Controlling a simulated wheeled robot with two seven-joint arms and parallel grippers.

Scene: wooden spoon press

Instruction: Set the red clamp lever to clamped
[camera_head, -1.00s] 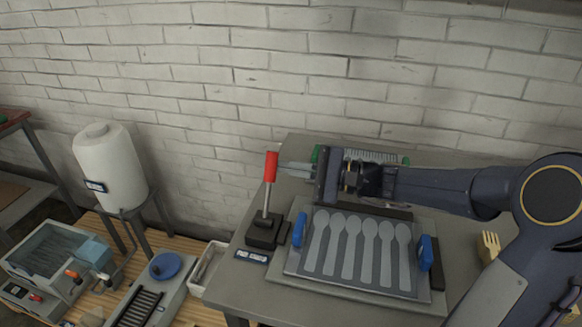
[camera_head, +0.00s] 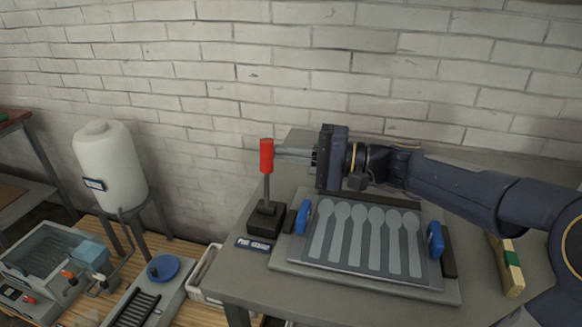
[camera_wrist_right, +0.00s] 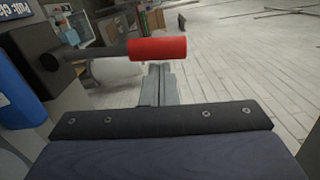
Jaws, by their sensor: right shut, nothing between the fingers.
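The clamp lever has a red handle (camera_head: 266,155) on a grey stem, rising nearly upright from a black base (camera_head: 266,222) at the left of the grey table. The handle also shows in the wrist view (camera_wrist_right: 158,48), lying across just beyond my fingers. My right gripper (camera_head: 279,152) is shut and empty, its fingertips level with the handle and at its right side. Whether they touch it I cannot tell. In the wrist view the closed fingers (camera_wrist_right: 158,82) point at the handle. My left gripper is out of view.
A press plate with spoon shapes (camera_head: 365,240) and blue handles lies right of the lever. A small label (camera_head: 259,244) is in front of the base. A wooden block (camera_head: 506,265) lies at the right. A brick wall stands behind.

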